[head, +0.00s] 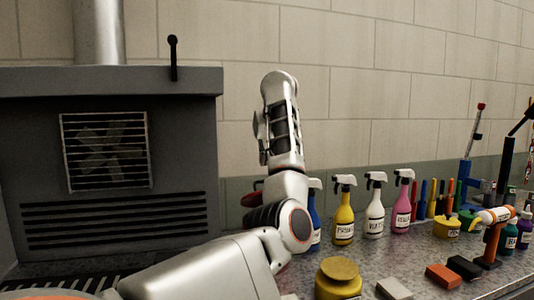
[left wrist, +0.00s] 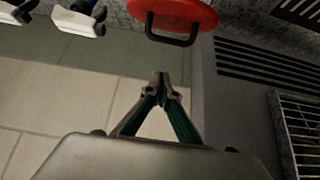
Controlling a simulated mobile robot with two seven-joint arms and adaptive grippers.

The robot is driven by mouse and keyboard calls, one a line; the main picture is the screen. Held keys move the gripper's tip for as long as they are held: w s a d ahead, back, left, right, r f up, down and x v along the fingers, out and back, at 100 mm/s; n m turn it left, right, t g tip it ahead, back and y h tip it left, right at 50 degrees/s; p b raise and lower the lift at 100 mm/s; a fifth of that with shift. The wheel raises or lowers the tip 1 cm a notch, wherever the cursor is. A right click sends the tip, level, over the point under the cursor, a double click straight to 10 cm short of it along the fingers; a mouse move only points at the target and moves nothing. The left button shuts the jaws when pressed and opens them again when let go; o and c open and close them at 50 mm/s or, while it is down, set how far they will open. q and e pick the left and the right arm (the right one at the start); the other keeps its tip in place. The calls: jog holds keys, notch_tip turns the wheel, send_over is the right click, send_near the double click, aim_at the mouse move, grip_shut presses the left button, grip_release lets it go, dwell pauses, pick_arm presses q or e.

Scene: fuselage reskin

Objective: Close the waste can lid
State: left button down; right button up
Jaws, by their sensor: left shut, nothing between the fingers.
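A round red lid (left wrist: 172,12) with a dark loop handle shows at the top of the left wrist view, which looks upside down. Only a small red part of it (head: 249,198) shows in the head view, beside the grey cabinet and mostly behind my left arm. The can under it is hidden, and I cannot tell whether the lid is closed. My left gripper (left wrist: 160,80) is shut and empty, its fingertips together and apart from the lid in the picture. In the head view my left arm hides the fingertips. My right gripper is not in view.
The grey vented cabinet (head: 180,120) stands at left. Several spray bottles, among them a yellow one (head: 343,212), stand right of my arm. A yellow-lidded jar (head: 338,280) and small blocks (head: 443,276) lie nearer on the speckled counter (head: 360,262). A tiled wall (head: 380,80) is behind.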

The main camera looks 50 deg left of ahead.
pick_arm(q)
jog(key=f, duration=0.4)
jog(key=shift+s+d+p, duration=0.15)
jog(key=shift+d+p, duration=0.2)
jog(key=shift+s+d+f, duration=0.15)
jog(key=shift+f, duration=0.1)
